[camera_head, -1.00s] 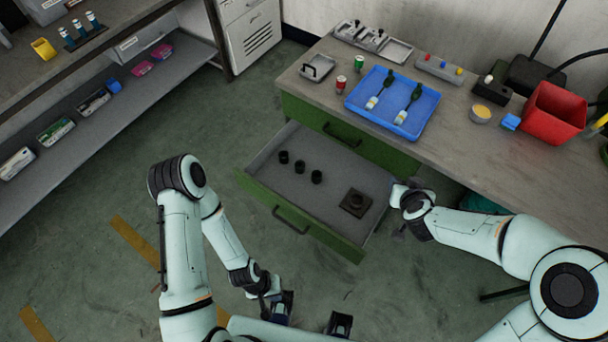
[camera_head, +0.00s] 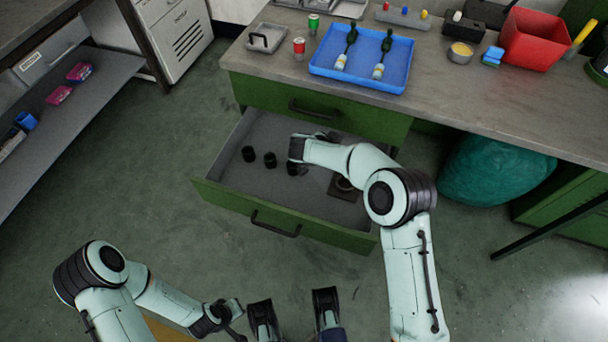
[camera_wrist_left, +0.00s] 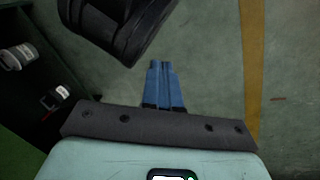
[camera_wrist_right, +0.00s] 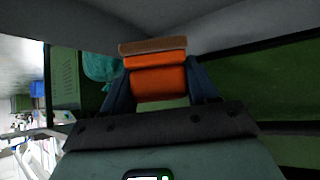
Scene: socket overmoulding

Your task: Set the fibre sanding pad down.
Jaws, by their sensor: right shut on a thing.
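The sanding pad (camera_wrist_right: 158,82), an orange block with a brown-grey layer along its far edge, sits between the blue fingers of my right gripper (camera_wrist_right: 158,88) in the right wrist view. That gripper is shut on it. In the head view, my right arm's wrist end is above the open drawer (camera_head: 215,190); the fingers and pad are mostly hidden there. Whether the pad touches a surface is unclear. My left gripper (camera_wrist_left: 165,85) has its blue fingers together with nothing between them, low over the floor; it is hard to make out in the head view.
The green-fronted drawer holds several black cylinders (camera_head: 270,160) and a dark square block (camera_head: 344,188), partly covered by my arm. On the bench above are a blue tray (camera_head: 325,72) with two bottle-like items and a red bin (camera_head: 530,40). A teal bag (camera_head: 487,170) stands below.

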